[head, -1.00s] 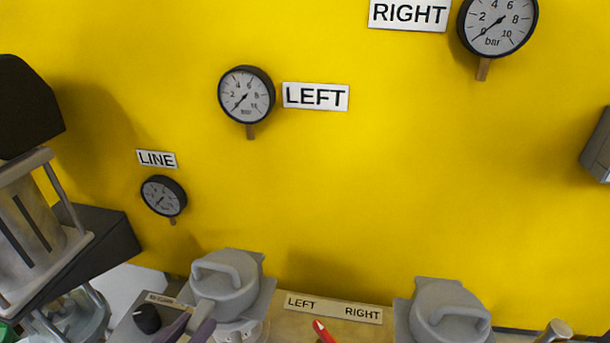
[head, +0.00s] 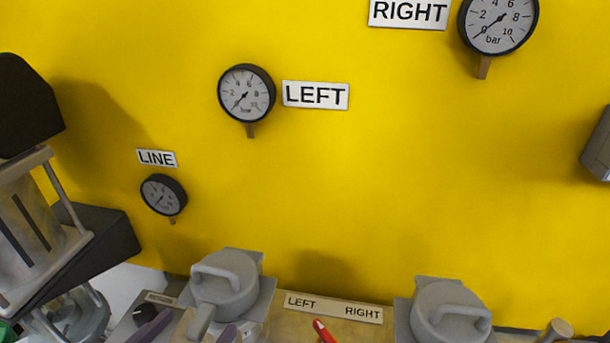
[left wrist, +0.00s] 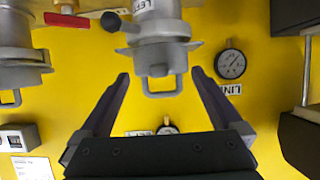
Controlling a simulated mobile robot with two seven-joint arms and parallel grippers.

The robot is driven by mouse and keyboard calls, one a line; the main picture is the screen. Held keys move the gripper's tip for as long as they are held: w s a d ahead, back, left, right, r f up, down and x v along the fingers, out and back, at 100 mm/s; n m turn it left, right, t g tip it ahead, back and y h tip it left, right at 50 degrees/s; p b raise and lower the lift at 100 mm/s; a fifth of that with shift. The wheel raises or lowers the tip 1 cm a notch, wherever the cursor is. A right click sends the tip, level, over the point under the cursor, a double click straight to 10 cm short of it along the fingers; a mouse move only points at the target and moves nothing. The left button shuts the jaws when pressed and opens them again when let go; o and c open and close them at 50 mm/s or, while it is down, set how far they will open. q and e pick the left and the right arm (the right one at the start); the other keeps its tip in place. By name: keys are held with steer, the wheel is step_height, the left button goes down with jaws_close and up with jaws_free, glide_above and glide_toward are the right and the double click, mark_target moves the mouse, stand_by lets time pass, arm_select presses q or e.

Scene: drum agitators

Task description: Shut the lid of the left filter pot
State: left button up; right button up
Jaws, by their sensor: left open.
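The left filter pot (head: 222,292) is grey, low in the head view, with a round lid (head: 238,268) carrying a loop handle (head: 215,273). The lid lies over the pot; I cannot tell whether it is fully seated. My left gripper (head: 189,329) is open in front of the pot, partly cut off by the lower edge. In the left wrist view the pot (left wrist: 155,30) appears upside down, and its handle (left wrist: 163,92) lies between the spread fingers (left wrist: 160,78), with no visible contact. My right gripper is not in view.
The right filter pot (head: 447,312) stands to the right, past a LEFT/RIGHT label plate (head: 333,307) and a red lever (head: 322,329). A yellow wall (head: 400,170) with gauges rises behind. A box with a plate (head: 160,298) is close to the left finger.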

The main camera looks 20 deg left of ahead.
arm_select(q)
steer(key=p+v, duration=0.3)
steer(key=v, duration=0.4)
steer(key=shift+p, duration=0.35)
stand_by(0.6)
steer(key=w+d+r+m+g+h, duration=0.1)
steer(key=w+r+m+g+h, duration=0.1)
steer(key=w+r+g, duration=0.15)
steer(key=s+d+r+m+g+h, duration=0.1)
steer(key=s+d+r+m+g, duration=0.2)
steer(key=s+r+g, duration=0.35)
steer(key=w+p+v, duration=0.2)
steer(key=p+v, duration=0.6)
steer(key=w+r+p+v, duration=0.1)
steer(key=w+p+v, duration=0.1)
steer(key=p+v, duration=0.7)
steer(key=shift+w+t, duration=0.15)
steer(key=shift+t, duration=0.25)
